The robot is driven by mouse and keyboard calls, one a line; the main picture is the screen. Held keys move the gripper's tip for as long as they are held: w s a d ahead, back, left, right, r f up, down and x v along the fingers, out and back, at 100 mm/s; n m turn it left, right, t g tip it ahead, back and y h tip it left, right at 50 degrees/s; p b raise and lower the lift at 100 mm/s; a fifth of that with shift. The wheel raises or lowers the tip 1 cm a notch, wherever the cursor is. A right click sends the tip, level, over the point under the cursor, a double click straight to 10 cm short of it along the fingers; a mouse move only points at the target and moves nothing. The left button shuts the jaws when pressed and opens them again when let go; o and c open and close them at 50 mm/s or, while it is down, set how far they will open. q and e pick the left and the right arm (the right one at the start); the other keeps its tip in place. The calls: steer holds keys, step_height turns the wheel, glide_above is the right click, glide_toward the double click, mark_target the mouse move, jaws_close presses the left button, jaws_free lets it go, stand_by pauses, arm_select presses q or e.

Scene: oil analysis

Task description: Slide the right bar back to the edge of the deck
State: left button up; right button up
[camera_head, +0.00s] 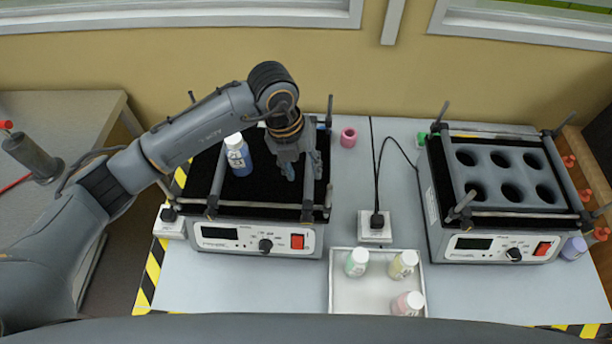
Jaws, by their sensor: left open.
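The left shaker has a black deck (265,185) framed by metal rods. Its right bar (308,192) runs front to back near the deck's right side, and its left bar (218,178) lies left of the deck's middle. My left gripper (303,168) points down over the right part of the deck, open, with its fingertips close to the right bar. I cannot tell whether they touch it; the gripper hides the bar's rear part. A blue bottle with a white cap (237,154) stands on the deck between the bars. My right gripper is not in view.
A second shaker (490,245) with a holed grey block stands at the right. A white tray (343,301) with three capped bottles lies in front. A pink ring-like piece (348,138) and a cable with a white socket box (375,235) sit between the shakers.

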arm_select(q)
step_height(320, 180, up, 7)
steer(key=a, duration=0.1)
steer(key=shift+a, duration=0.2)
stand_by(0.4)
